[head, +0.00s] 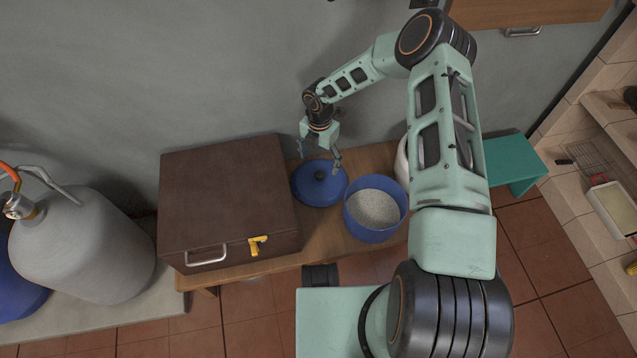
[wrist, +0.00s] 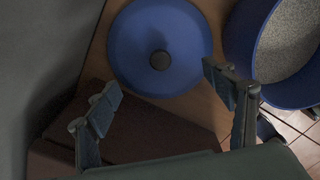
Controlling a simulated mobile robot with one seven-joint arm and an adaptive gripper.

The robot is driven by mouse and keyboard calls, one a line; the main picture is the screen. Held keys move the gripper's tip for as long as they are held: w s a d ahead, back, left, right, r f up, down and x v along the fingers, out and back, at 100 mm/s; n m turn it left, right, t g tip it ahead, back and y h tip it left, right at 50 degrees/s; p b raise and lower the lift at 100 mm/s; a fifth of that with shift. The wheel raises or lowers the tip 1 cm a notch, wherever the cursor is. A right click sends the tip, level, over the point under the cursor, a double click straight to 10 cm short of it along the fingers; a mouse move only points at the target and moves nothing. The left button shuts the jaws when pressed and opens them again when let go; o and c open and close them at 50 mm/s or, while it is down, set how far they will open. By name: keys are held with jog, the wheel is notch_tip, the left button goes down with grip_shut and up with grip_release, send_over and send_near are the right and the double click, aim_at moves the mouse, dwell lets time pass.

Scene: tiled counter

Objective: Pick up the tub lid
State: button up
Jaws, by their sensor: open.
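The tub lid (head: 319,184) is a round blue disc with a dark knob in its middle. It lies flat on the wooden bench, between the brown box and the blue tub. In the wrist view the whole lid (wrist: 146,68) shows ahead of the fingertips, with its dark knob (wrist: 159,60) clear. The blue tub (head: 374,232) stands open beside the lid, filled with pale grains; it also shows at the right of the wrist view (wrist: 240,55). My gripper (head: 321,155) is open and empty above the lid's far side. Its two fingers (wrist: 163,98) are spread apart in the wrist view.
A brown box (head: 225,190) with a handle and yellow latch stands left of the lid. The wooden bench (head: 325,236) is narrow, with a grey wall behind it. A teal stool (head: 514,160) stands at the right, a grey gas cylinder (head: 85,245) at the left.

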aim_at(320, 175)
notch_tip(320, 175, down, 9)
jog(key=b, duration=0.3)
jog(key=shift+r, duration=0.25)
jog(key=shift+c, duration=0.2)
jog(key=shift+s+d, duration=0.1)
grip_shut()
